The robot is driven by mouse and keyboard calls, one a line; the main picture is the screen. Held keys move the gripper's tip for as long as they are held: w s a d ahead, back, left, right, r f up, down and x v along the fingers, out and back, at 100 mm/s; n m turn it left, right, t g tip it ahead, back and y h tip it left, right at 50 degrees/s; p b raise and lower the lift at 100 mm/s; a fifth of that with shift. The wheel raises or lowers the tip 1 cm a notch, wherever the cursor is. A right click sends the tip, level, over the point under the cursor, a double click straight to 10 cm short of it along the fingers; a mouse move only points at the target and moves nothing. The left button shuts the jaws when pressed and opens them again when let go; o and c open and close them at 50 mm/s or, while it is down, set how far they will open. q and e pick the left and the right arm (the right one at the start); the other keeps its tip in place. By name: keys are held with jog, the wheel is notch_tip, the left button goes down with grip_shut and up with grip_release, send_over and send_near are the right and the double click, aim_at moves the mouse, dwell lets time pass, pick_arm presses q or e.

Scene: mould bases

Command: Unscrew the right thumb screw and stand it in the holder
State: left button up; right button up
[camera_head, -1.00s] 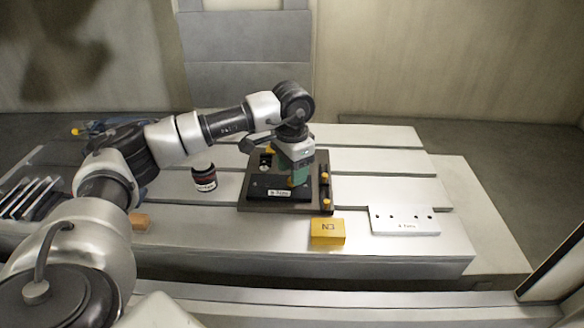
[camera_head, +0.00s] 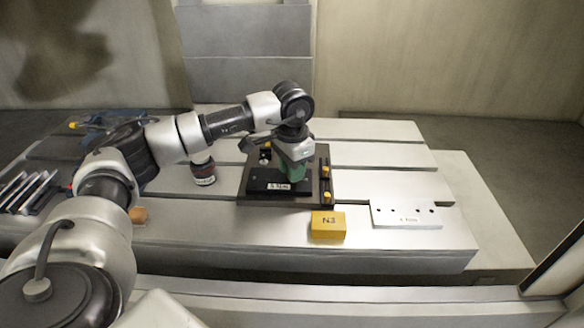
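A dark mould base (camera_head: 262,203) lies near the middle of the table, with a black labelled block (camera_head: 258,184) on it. My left gripper (camera_head: 296,178), with green on it, points down over the right part of this block. Its fingertips are hard to make out, and it hides whatever is beneath them, so the right thumb screw cannot be seen clearly. A pale block with several dark holes (camera_head: 405,218), possibly the holder, lies at the table's right front, with no screw standing in it. My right gripper is not in view.
Yellow-orange knobs (camera_head: 326,197) sit along the base's right edge. A yellow block marked N3 (camera_head: 328,226) lies in front of the base. A dark jar (camera_head: 203,172) stands to the left, and an orange-brown block (camera_head: 138,215) lies further left. The table's right side is mostly clear.

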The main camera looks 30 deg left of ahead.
pick_arm(q)
grip_shut()
jog(key=n, duration=0.4)
jog(key=shift+n, duration=0.4)
jog(key=n, duration=0.4)
jog(key=shift+n, duration=0.3)
jog(key=n, duration=0.8)
jog(key=shift+n, duration=0.4)
jog(key=shift+n, duration=1)
jog(key=n+p, duration=0.1)
jog(key=n, duration=0.6)
